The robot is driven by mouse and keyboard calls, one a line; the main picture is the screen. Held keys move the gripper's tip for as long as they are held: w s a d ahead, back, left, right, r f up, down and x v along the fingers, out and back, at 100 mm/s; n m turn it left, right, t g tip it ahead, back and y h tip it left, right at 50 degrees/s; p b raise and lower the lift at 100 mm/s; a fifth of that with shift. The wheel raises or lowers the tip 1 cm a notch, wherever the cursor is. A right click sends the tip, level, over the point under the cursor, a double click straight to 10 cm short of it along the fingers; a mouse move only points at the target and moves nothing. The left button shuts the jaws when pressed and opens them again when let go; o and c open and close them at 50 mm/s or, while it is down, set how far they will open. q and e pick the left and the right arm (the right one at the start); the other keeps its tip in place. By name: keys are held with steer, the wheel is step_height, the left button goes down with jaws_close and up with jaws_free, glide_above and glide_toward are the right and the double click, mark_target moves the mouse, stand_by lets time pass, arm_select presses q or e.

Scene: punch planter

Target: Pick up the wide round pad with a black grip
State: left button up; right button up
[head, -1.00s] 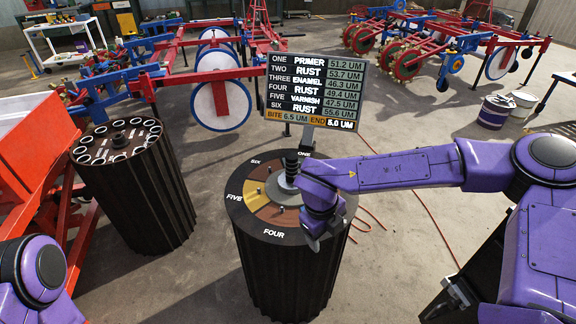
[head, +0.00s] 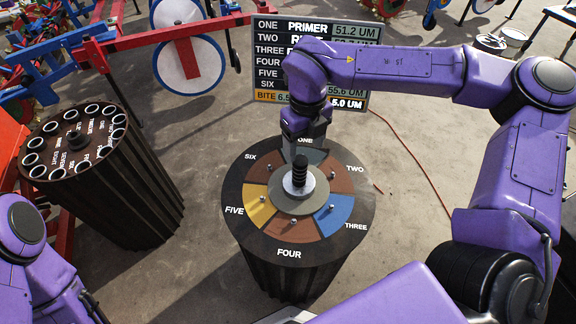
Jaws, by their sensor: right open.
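The wide round pad (head: 299,189) is a pale grey disc with an upright black ribbed grip (head: 300,168). It sits at the centre of a round dark drum top (head: 240,222) with coloured segments labelled ONE to SIX. My right gripper (head: 304,136) points down over the far side of the drum, near the label ONE, just behind the grip in the picture. It is open and holds nothing that I can see. Its fingers are small and partly hidden, and I cannot tell whether they touch the grip. My left gripper is out of view; only part of that arm shows.
A second dark drum (head: 120,185) with a ring of holes stands at the left. A reading board (head: 270,60) stands behind the main drum, partly covered by my right arm. Red and blue farm machinery (head: 100,50) is behind. Floor between the drums is clear.

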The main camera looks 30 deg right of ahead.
mark_target(300, 170)
steer(key=f, duration=1)
steer(key=shift+w+a+f, duration=0.15)
steer(key=shift+a, duration=0.15)
steer(key=c, duration=1.1)
